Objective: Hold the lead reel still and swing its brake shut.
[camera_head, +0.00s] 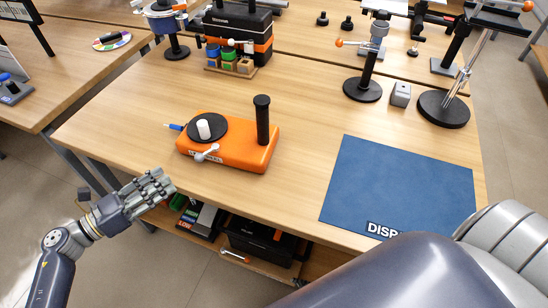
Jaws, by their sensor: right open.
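An orange block (243,152) stands on the wooden table, left of the middle. It carries a flat black disc (218,122) with a white stub, which looks like the reel, and an upright black post (263,122). A small pale lever with a round knob (201,157) sits at its front left edge and looks like the brake; whether it is shut is not clear. A blue-tipped piece (174,127) sticks out at the left. My left gripper (158,186) is off the table's front edge, left of and apart from the block, with nothing seen in it. My right gripper is not in view.
A blue mat (402,190) lies at the right. Behind it are a black round-based stand (362,90), a grey block (400,95) and a taller stand (444,110). A rack of coloured spools (230,62) stands at the back. The table around the orange block is clear.

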